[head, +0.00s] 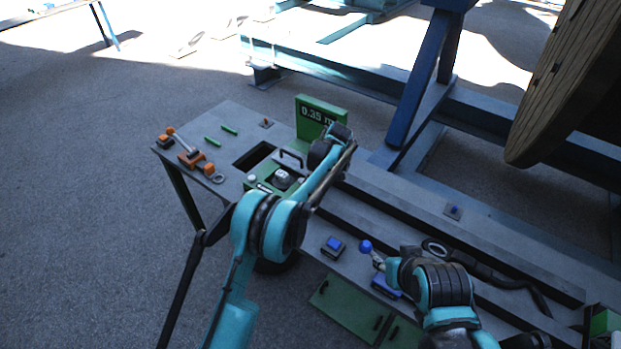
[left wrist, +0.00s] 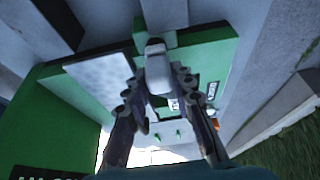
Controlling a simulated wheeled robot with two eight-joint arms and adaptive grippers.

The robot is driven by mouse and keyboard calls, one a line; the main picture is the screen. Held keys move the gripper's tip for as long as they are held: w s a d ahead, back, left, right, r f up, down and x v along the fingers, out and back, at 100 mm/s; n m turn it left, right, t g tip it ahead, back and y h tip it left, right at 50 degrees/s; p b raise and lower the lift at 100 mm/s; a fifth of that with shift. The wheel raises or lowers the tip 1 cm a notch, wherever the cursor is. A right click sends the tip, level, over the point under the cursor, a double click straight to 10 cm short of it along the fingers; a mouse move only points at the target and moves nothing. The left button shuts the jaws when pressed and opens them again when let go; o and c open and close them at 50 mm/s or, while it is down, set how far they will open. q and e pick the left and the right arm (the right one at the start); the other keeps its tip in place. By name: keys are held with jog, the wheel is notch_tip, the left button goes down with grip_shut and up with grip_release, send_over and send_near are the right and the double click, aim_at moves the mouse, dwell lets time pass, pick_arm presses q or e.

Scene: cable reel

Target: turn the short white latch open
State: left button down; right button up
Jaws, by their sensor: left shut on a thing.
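In the left wrist view, the short white latch (left wrist: 157,72) stands out from a green panel (left wrist: 205,60). My left gripper (left wrist: 158,88) has its two dark fingers on either side of the latch, shut on it. In the head view, my left arm reaches over the grey bench to the green unit (head: 262,198); the fingertips and their hold on the latch cannot be made out there.
The grey bench (head: 228,117) holds orange tools (head: 194,157), green pegs (head: 229,129) and a dark rectangular opening (head: 254,156). A green display (head: 320,116) stands behind. A blue-knobbed lever (head: 366,246) is near my right arm. A large wooden reel (head: 570,80) hangs at the upper right.

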dwell(0.3)
pick_arm(q)
jog(key=c, duration=1.3)
grip_release()
jog(key=v, duration=1.2)
